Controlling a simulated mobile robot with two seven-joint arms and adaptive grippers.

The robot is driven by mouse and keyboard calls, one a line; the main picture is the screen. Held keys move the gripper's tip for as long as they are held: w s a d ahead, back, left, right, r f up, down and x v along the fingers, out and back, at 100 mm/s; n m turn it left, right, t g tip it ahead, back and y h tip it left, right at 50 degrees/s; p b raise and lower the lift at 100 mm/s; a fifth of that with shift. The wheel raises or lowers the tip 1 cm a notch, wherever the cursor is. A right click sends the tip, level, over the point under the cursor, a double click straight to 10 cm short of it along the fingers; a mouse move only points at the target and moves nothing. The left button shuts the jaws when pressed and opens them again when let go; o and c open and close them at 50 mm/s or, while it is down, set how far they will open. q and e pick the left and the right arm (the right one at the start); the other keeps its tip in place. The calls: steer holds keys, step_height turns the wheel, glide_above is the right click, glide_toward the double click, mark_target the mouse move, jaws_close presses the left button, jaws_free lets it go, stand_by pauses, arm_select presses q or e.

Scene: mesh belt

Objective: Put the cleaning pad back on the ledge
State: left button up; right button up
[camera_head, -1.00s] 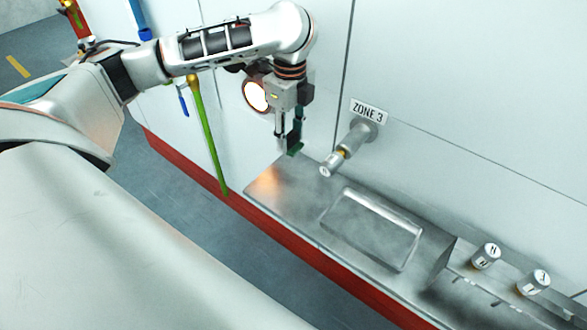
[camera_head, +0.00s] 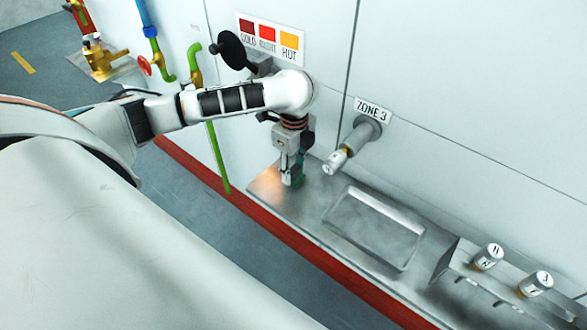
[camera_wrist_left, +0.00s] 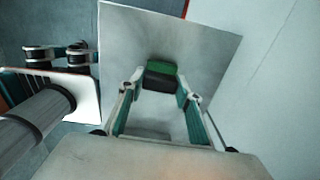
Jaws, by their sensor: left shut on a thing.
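My left gripper (camera_head: 291,172) is shut on the cleaning pad (camera_head: 298,181), a small green and dark block. It points down over the left end of the grey metal ledge (camera_head: 320,182). In the left wrist view the pad (camera_wrist_left: 161,68) sits between the fingertips (camera_wrist_left: 161,84), with the ledge (camera_wrist_left: 120,40) behind it. I cannot tell whether the pad touches the ledge. The fingers partly hide the pad in the head view. My right gripper is not in view.
A nozzle (camera_head: 345,155) under the ZONE 3 sign (camera_head: 373,109) juts from the wall close right of my gripper. A rectangular recessed tray (camera_head: 372,232) and two marked knobs (camera_head: 488,256) are farther right. A green pipe (camera_head: 217,157) stands left.

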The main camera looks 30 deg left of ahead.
mark_target(294, 170)
arm_select(q)
steer(key=shift+f, duration=0.1)
steer(key=o, duration=1.3)
steer(key=shift+c, duration=0.2)
step_height(294, 170, up, 12)
